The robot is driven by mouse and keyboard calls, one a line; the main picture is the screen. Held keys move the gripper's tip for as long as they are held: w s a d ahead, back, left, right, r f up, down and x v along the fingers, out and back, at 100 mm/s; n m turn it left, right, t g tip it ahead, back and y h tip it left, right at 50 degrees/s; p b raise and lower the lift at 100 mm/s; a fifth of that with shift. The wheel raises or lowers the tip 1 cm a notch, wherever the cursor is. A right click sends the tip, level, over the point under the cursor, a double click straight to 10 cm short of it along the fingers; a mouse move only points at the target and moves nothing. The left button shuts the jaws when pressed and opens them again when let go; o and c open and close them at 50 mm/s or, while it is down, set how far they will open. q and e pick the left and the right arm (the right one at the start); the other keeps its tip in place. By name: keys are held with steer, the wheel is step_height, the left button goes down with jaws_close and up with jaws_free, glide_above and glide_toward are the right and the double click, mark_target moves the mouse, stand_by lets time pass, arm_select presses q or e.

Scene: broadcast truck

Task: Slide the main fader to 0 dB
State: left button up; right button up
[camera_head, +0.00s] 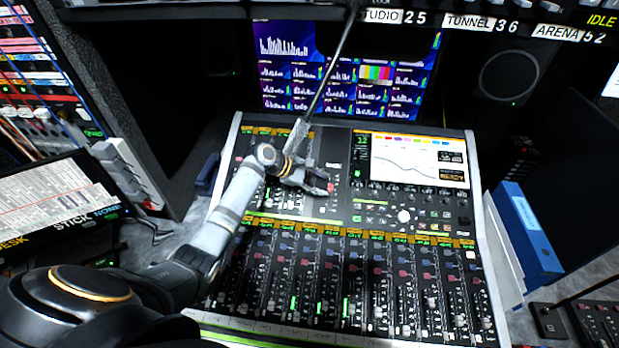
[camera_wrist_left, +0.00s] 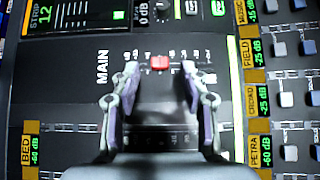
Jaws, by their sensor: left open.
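The main fader's red cap (camera_wrist_left: 159,62) shows in the left wrist view, beside the white MAIN label (camera_wrist_left: 103,67). Scale marks run along both sides of it, too small to read. The red cap also shows in the head view (camera_head: 331,187), on the upper middle of the mixing console (camera_head: 482,215). My left gripper (camera_head: 320,183) is open over this panel. In the left wrist view its fingertips (camera_wrist_left: 160,72) stand on either side of the cap, with gaps visible. I cannot tell its height above the panel. The lower track is partly hidden by the gripper. My right gripper is not in view.
Several channel faders (camera_head: 345,305) fill the console's lower half. A tilted display (camera_head: 410,160) and a row of knobs lie right of my gripper. A monitor (camera_head: 290,65) stands behind. A blue binder (camera_head: 530,232) stands at right.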

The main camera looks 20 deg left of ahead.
arm_select(q)
steer(key=v, duration=0.8)
steer(key=shift+s+a+r, duration=0.15)
steer(key=shift+s+a, duration=0.05)
